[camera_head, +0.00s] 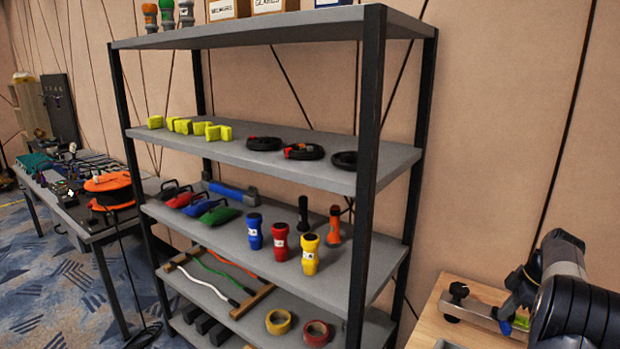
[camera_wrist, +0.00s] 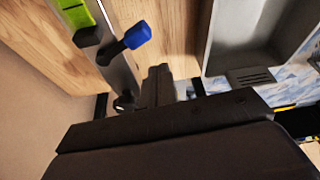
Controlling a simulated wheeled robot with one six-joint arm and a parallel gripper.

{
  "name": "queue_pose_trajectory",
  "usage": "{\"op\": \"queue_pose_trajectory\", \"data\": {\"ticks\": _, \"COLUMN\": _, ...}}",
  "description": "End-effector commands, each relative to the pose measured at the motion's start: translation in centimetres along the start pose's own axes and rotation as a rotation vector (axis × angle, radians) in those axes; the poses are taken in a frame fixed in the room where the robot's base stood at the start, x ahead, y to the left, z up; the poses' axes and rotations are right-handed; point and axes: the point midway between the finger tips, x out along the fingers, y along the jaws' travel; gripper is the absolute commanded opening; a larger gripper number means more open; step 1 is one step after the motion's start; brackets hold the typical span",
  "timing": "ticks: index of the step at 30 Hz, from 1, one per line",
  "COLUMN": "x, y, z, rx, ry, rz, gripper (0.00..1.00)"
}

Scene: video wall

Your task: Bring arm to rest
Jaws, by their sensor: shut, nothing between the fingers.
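My gripper (camera_wrist: 158,74) shows in the wrist view as two dark fingers closed together, with nothing between them. It points over a light wooden tabletop (camera_wrist: 172,30). In the head view my arm (camera_head: 575,300) is folded at the right edge, low over the wooden table (camera_head: 455,333). The gripper's fingertips cannot be made out there.
A metal bar (camera_wrist: 118,68) with a blue-tipped lever (camera_wrist: 137,35) and a green piece (camera_wrist: 75,12) lies left of the fingers. A grey tray (camera_wrist: 212,50) is to the right. A shelf rack (camera_head: 365,180) with tools and a cluttered table (camera_head: 110,228) stand left.

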Motion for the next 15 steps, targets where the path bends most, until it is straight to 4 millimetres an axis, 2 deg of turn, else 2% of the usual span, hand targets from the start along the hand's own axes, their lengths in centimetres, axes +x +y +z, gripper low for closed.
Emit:
{"op": "queue_pose_trajectory", "data": {"ticks": 2, "x": -0.9, "y": -0.3, "z": 0.4, "rx": -0.045, "ry": 0.005, "rz": -0.011, "gripper": 0.00}}
{"op": "queue_pose_trajectory", "data": {"ticks": 11, "x": -6.7, "y": -0.2, "z": 0.4, "rx": -0.044, "ry": 0.004, "rz": -0.010, "gripper": 0.00}}
{"op": "queue_pose_trajectory", "data": {"ticks": 15, "x": -3.7, "y": -0.4, "z": 0.3, "rx": -0.042, "ry": 0.006, "rz": -0.019, "gripper": 0.00}}
